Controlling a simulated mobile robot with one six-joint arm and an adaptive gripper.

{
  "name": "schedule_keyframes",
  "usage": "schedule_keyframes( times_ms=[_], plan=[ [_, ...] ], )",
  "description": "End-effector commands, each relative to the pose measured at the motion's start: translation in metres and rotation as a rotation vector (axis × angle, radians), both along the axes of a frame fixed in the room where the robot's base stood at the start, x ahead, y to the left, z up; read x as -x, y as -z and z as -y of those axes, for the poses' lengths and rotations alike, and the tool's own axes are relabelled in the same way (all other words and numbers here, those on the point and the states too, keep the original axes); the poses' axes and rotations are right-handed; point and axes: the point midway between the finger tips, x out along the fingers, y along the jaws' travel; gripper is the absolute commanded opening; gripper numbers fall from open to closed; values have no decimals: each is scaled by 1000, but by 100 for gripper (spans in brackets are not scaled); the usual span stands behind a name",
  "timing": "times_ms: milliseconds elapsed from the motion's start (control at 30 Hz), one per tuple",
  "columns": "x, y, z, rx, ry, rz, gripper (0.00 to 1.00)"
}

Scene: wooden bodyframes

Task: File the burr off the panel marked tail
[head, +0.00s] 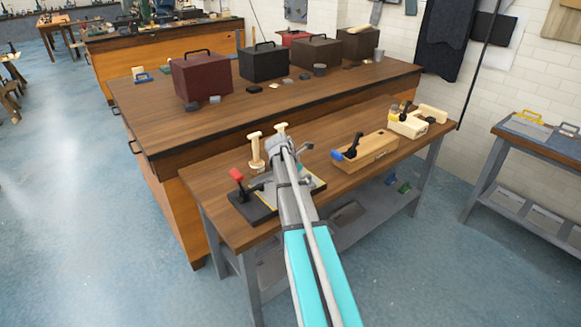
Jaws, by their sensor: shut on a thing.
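My gripper (279,150) is over the near workbench, at the far end of my arm, seen from behind. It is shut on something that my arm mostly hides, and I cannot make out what. Below it lies a dark fixture board (256,209) with a grey, yellow-edged panel (263,193) on it. A red-handled clamp (238,178) stands at the board's left. No tail mark, burr or file can be made out. I cannot tell whether the gripper's load touches the panel.
A pale wooden post (256,152) stands behind the board. The larger bench behind bears a maroon case (201,77) and a black case (263,63).

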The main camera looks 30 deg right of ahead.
Motion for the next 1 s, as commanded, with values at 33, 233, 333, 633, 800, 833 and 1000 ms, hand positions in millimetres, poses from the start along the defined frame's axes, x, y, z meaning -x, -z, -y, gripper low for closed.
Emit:
schedule_keyframes(
  times_ms=[33,233,333,633,800,833,1000],
  plan=[
    [-1,0,6,0,1,0,0],
    [-1,0,24,0,2,1,0],
    [-1,0,33,0,2,1,0],
    [-1,0,46,0,2,1,0],
    [-1,0,53,0,1,0,0],
    [-1,0,55,0,1,0,0],
    [0,0,50,0,1,0,0]
  ],
)
